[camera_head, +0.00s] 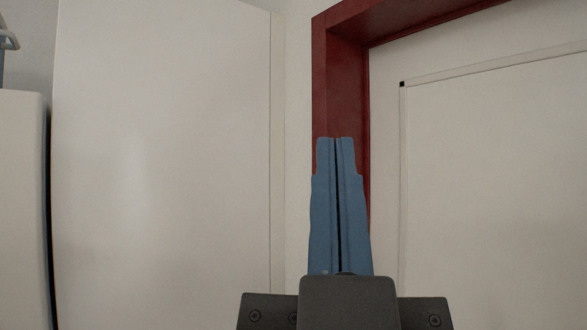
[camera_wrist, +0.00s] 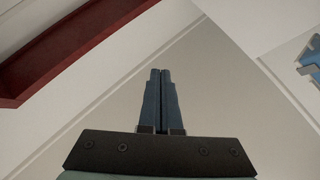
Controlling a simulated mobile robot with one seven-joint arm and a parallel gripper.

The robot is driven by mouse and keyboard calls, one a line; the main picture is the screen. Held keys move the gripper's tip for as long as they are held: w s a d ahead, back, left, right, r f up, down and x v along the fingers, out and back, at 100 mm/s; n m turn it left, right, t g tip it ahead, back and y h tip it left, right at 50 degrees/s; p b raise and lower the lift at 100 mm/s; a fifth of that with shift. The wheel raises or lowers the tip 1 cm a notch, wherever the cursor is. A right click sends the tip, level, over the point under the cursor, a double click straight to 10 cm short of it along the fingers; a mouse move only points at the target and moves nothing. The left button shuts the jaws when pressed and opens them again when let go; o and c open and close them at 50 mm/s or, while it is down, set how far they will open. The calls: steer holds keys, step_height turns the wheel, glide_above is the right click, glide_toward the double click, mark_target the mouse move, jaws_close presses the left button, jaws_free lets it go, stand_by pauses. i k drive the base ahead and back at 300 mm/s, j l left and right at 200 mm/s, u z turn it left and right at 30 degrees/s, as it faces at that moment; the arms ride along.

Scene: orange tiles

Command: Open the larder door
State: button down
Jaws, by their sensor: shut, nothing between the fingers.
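A tall, plain white panel (camera_head: 165,150) fills the left of the head view. It looks like the larder door and appears closed; no handle shows on it. My gripper (camera_head: 336,140) points upward in front of the red frame, right of the panel's right edge. Its two blue fingers are together with nothing between them. In the wrist view my gripper (camera_wrist: 161,70) is also shut and empty, in front of a large pale surface (camera_wrist: 215,85). I cannot tell whether that surface is the larder door.
A red frame (camera_head: 340,100) stands right of the tall panel, with a pale bordered panel (camera_head: 500,180) inside it. A white rounded unit (camera_head: 22,200) is at the far left. A blue-grey object (camera_wrist: 312,65) shows at the wrist view's right edge.

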mark_target(160, 182)
steer(key=u, duration=0.7)
steer(key=i+j+u, duration=0.1)
steer(key=i+j, duration=0.25)
steer(key=i, duration=0.15)
steer(key=i+j, duration=0.3)
steer(key=i, duration=0.2)
steer(key=u, duration=0.05)
